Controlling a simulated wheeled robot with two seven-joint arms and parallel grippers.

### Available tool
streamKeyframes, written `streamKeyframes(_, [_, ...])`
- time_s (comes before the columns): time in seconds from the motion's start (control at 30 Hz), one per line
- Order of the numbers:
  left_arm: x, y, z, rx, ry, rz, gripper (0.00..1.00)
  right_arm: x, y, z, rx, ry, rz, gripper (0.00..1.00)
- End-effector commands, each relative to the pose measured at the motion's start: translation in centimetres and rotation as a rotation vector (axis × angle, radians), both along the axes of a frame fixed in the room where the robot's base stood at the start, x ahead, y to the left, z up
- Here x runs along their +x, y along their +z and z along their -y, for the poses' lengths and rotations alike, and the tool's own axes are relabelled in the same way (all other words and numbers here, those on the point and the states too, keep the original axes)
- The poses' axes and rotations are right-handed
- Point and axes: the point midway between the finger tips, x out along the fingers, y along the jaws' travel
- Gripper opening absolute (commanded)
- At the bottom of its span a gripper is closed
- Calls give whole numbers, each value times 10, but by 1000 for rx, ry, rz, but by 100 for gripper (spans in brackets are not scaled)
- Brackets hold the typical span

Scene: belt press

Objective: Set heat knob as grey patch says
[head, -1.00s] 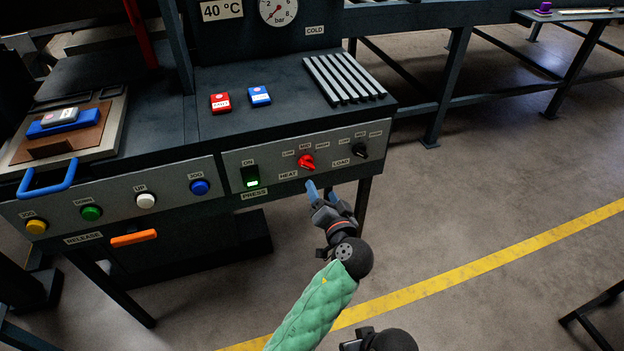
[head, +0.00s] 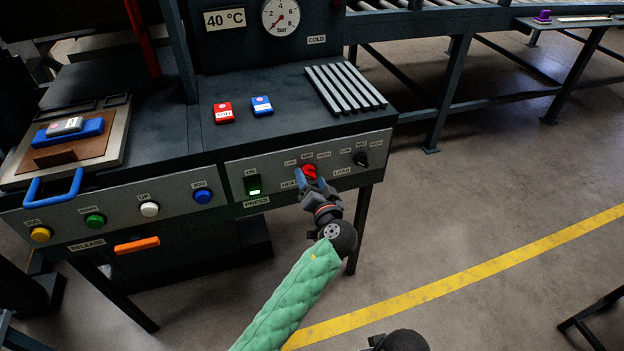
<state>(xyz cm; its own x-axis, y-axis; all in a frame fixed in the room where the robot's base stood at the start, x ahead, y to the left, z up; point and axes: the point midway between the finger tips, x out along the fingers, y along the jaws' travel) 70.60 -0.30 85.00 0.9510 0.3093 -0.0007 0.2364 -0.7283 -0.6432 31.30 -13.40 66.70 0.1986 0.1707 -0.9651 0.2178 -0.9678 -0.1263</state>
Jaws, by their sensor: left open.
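The red heat knob (head: 309,171) is on the press's front panel, under small labels that seem to read low, med and high. My left gripper (head: 310,181) is at the knob, its blue fingers apart on either side of it. I cannot tell whether they touch it. The fingers partly cover the knob and the HEAT label, and its pointing direction is unclear. A grey patch (head: 65,126) lies on a blue piece (head: 68,134) on the tray at the left; its writing is too small to read. Only a dark wrist part of my right arm shows at the bottom edge.
The black load knob (head: 361,159) is just right of the heat knob. The lit green press switch (head: 254,185) is to its left. Red (head: 223,112) and blue (head: 262,106) packets lie on the press top beside a ribbed rack (head: 345,88).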

Motion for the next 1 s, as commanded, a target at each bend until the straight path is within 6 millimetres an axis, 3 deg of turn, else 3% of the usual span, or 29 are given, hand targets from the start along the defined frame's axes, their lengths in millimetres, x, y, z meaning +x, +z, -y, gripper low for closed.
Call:
streamKeyframes(0.23, [1, 0, 0, 0, 0, 0, 66, -1, 0, 0, 0, -1, -2, 36])
streamKeyframes(0.47, [1, 0, 0, 0, 0, 0, 21, -1, 0, 0, 0, -1, -2, 36])
streamKeyframes(0.77, [1, 0, 0, 28, -1, -10, 21, -1, 3, 1, -3, -1, -4, 36])
streamKeyframes(1.0, [1, 2, 1, 144, -1, -48, 21, -3, 13, 7, -19, -5, -18, 36])
